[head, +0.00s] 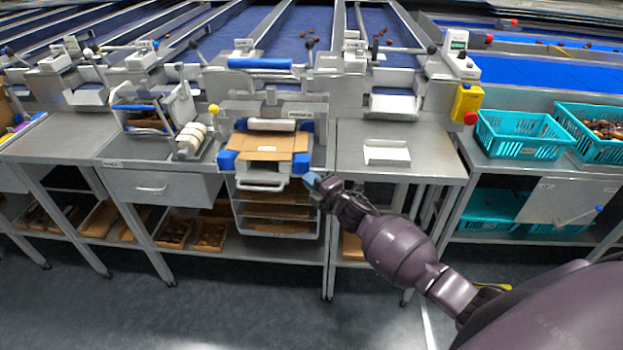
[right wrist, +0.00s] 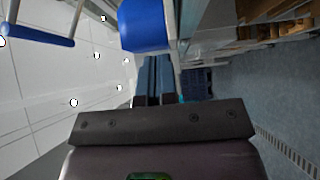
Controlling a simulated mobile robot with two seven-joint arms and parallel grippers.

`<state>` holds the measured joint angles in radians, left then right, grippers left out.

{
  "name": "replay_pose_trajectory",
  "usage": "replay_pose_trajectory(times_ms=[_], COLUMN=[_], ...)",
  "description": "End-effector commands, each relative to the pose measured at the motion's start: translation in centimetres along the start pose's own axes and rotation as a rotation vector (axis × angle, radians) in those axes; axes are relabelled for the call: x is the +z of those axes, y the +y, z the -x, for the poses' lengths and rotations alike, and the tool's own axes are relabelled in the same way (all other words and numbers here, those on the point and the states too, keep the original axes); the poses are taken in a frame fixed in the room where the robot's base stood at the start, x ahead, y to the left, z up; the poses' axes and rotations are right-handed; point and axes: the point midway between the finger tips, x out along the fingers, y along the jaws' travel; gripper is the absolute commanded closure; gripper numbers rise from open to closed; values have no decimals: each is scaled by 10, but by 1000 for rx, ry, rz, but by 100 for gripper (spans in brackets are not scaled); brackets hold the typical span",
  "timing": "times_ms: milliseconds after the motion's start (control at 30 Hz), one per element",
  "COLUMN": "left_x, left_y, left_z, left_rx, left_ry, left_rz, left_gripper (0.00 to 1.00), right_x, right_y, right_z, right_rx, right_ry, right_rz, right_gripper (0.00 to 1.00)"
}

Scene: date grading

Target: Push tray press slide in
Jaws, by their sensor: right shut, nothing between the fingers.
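The press (head: 272,112) stands at the middle of the bench. Its tray slide (head: 262,169) sticks out at the front, with a bar handle (head: 262,185) and a flat brown cardboard piece (head: 265,147) on top. Blue blocks sit at the sides, and the right front blue block (head: 301,163) is closest to my gripper. My right gripper (head: 313,181) is shut and empty, just right of the slide's front corner; I cannot tell whether it touches. In the right wrist view its fingers (right wrist: 155,78) point towards a blue block (right wrist: 144,25). My left gripper is not in view.
Under the press is a rack (head: 277,212) with brown sheets. A drawer (head: 160,188) is at left, and a small white tray (head: 386,153) lies on the right bench. Teal crates (head: 520,133) stand further right. The floor in front is clear.

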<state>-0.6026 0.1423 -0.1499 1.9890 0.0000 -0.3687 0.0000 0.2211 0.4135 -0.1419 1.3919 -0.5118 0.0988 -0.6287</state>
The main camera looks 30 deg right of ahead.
Motion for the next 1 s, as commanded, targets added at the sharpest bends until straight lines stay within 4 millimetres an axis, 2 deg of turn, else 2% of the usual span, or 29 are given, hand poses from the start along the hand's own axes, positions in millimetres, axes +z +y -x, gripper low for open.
replay_pose_trajectory(times_ms=[533, 767, 1000], left_x=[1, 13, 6], left_y=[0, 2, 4], left_z=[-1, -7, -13], left_rx=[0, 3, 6], left_ry=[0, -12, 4], left_rz=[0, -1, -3], left_gripper=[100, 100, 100], right_x=[8, 28, 39], right_y=[0, -4, 0], right_z=[-8, -28, -39], right_rx=[0, -2, 0], right_ry=[0, 1, 1], right_rz=[0, 2, 0], right_gripper=[100, 100, 100])
